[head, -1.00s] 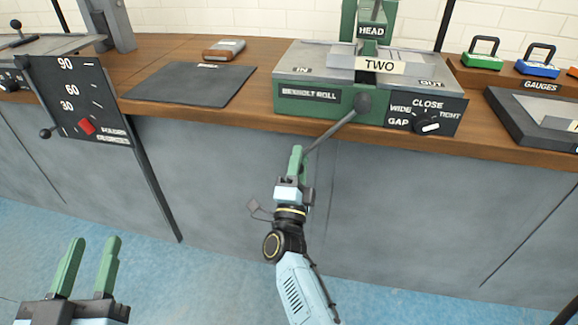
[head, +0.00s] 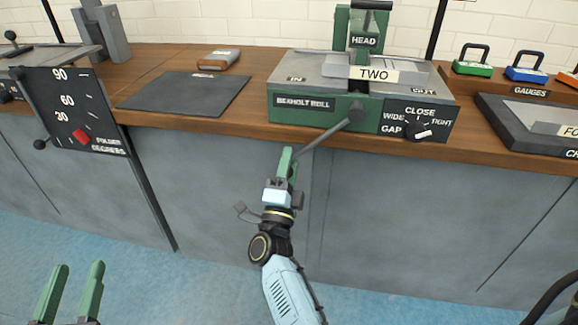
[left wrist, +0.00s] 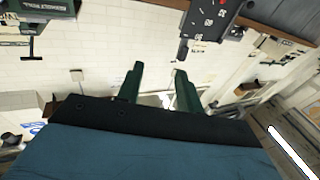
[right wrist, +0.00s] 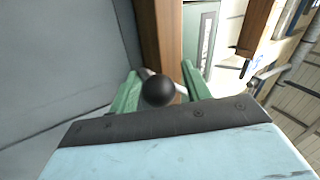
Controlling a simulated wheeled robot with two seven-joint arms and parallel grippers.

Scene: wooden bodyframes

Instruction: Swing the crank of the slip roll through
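The slip roll (head: 420,82) is a grey and green machine on the bench, with signs reading HEAD and TWO. Its crank (head: 326,133) slants down and left from a dark round hub (head: 357,112) on the front face. My right gripper (head: 287,160) is at the crank's lower end, in front of the bench. In the right wrist view, the crank's black ball knob (right wrist: 158,91) sits between the two green fingers, with a gap visible beside it. The fingers look apart, not clamped. My left gripper (head: 70,290) is open and empty at the lower left, away from the machine.
A folder with a degree scale (head: 75,110) is at the left. A dark mat (head: 185,93) and a small wood-and-metal block (head: 219,59) lie on the bench (head: 255,75). Padlock-shaped gauges (head: 472,68) stand at the right. A GAP dial (head: 418,133) is on the machine's front.

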